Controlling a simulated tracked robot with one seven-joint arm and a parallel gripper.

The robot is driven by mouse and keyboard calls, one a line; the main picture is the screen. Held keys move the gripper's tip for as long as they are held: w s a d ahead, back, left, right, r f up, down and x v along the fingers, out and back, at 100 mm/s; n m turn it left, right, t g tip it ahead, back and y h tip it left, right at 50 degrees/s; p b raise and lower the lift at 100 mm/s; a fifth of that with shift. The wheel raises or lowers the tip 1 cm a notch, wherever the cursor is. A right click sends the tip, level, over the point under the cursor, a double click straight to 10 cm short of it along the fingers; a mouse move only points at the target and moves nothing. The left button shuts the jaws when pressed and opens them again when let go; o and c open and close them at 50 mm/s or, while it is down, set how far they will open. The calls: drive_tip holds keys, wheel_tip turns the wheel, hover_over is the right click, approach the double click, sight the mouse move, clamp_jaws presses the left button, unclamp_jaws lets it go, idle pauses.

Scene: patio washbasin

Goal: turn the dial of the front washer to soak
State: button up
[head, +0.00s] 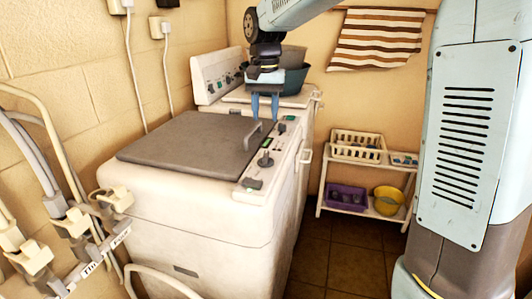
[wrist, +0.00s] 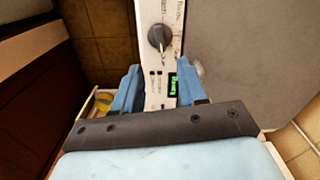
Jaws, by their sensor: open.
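The front washer (head: 190,215) is a white top-loader with a closed grey lid and a control strip (head: 250,172) along its right edge. A dark dial (head: 265,160) stands on that strip; a dark dial (wrist: 157,38) also shows in the wrist view, with printed labels too small to read surely. A green-lit display (wrist: 173,85) and small buttons lie between my fingers and below that dial in the picture. My gripper (head: 265,116) points down at the far end of the strip. In the wrist view my gripper (wrist: 158,80) is open and empty, its blue fingers apart from the dial.
A second washer (head: 216,78) with an upright panel stands behind, with a dark tub (head: 291,79) on it. A low white rack (head: 345,205) with baskets and a yellow bowl (head: 388,200) is at right. Hoses and taps (head: 70,220) are at left. Tiled floor (head: 320,260) is clear.

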sight(266, 155)
wheel_tip(266, 155, down, 13)
drive_tip(key=shift+r, duration=0.15)
idle(0.4)
drive_tip(key=shift+d, duration=0.1)
drive_tip(key=shift+c, duration=0.4)
clamp_jaws()
